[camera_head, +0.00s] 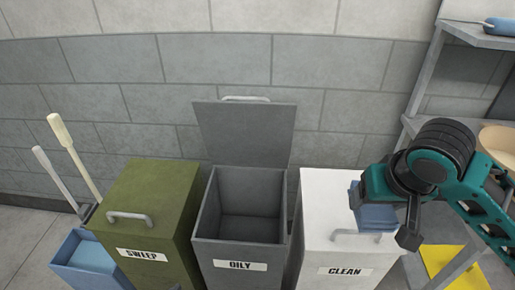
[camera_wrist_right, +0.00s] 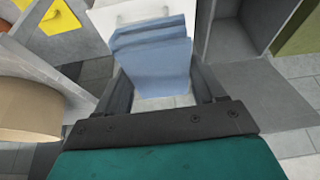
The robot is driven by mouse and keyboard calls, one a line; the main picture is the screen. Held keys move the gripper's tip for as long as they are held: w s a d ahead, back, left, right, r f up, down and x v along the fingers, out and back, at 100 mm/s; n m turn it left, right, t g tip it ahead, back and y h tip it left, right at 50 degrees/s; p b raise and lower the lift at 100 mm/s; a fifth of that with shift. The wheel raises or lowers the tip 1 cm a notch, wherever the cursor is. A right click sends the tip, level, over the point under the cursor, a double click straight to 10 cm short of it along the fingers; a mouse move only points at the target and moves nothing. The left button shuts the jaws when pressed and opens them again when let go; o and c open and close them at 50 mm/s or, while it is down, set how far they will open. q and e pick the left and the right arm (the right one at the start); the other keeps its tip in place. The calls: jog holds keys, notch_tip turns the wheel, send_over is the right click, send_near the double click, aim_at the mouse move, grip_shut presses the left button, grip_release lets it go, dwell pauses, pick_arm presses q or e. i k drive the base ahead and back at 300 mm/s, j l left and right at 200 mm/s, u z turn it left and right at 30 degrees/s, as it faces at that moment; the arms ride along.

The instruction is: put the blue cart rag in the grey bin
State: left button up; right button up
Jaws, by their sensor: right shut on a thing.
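The blue rag (camera_head: 376,216) hangs folded below my right gripper (camera_head: 360,196), above the white bin labelled CLEAN. In the right wrist view the rag (camera_wrist_right: 158,58) lies between the two fingers of my right gripper (camera_wrist_right: 160,88), which is shut on it. The grey bin (camera_head: 240,258), labelled OILY, stands left of the gripper with its lid (camera_head: 246,132) raised against the wall. Its inside looks empty. It also shows in the right wrist view (camera_wrist_right: 208,40) at upper right. My left gripper is not in view.
The white CLEAN bin (camera_head: 322,225) and the green SWEEP bin (camera_head: 165,205) flank the grey bin, both lids down. A blue bucket (camera_head: 75,270) and mop handles (camera_head: 72,150) stand at far left. A shelf (camera_head: 462,32) stands at right, with a yellow sheet (camera_head: 445,262) low down.

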aim_at(255, 240)
jog(key=i+j+u, duration=0.15)
jog(key=j, duration=0.3)
jog(key=i+j+u, duration=0.15)
jog(key=j, duration=0.25)
jog(key=i+j+u, duration=0.1)
jog(key=j, duration=0.3)
